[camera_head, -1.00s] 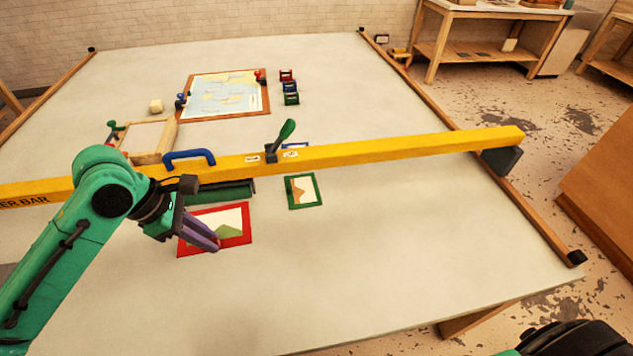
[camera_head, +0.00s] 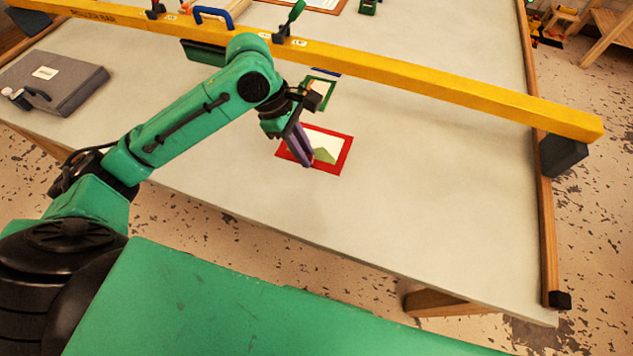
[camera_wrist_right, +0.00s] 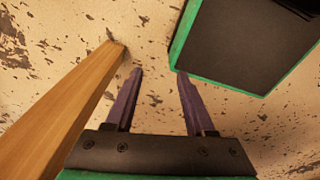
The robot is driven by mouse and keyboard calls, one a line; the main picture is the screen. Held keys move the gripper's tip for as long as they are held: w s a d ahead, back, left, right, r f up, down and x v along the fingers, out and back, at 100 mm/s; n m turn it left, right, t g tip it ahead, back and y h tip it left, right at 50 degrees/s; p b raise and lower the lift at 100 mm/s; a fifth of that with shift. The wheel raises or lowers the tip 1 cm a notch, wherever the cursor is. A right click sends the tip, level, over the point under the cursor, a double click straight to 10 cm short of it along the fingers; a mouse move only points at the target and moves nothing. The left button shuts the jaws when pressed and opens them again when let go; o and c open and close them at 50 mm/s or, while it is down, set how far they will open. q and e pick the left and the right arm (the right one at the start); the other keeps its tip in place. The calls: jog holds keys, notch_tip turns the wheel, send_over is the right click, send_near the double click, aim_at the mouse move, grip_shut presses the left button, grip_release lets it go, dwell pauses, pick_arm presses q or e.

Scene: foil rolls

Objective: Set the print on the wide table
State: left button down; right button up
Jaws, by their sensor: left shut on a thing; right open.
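The print (camera_head: 343,155) has a red border, a white field and a green hill shape. My left gripper (camera_head: 306,162) is shut on its left part, and the fingers hide some of that side. The print is over the front part of the wide table (camera_head: 430,205), a pale broad top. I cannot tell whether it touches the surface. My right gripper (camera_wrist_right: 160,78) is open and empty in the right wrist view, above the speckled floor. It is out of the head view.
A yellow beam (camera_head: 430,85) crosses the table behind the print. A smaller green-bordered print (camera_head: 331,92) lies between them. A grey case (camera_head: 60,88) lies at the left. The table's right front is clear. A wooden bar (camera_wrist_right: 65,115) is beside my right gripper.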

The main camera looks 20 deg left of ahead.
aim_at(290, 156)
pick_arm(q)
jog(key=f, duration=1.3)
jog(key=shift+d+f, duration=0.1)
jog(key=shift+d, duration=0.15)
pick_arm(e)
jog(key=shift+d+f, duration=0.3)
jog(key=shift+d, duration=0.3)
pick_arm(q)
jog(key=c, duration=0.8)
grip_release()
pick_arm(e)
jog(key=shift+a, duration=0.25)
jog(key=shift+a, duration=0.1)
pick_arm(q)
jog(key=v, duration=1.2)
jog(key=shift+d, duration=0.1)
pick_arm(e)
jog(key=shift+d+r, duration=0.15)
jog(key=shift+d, duration=0.1)
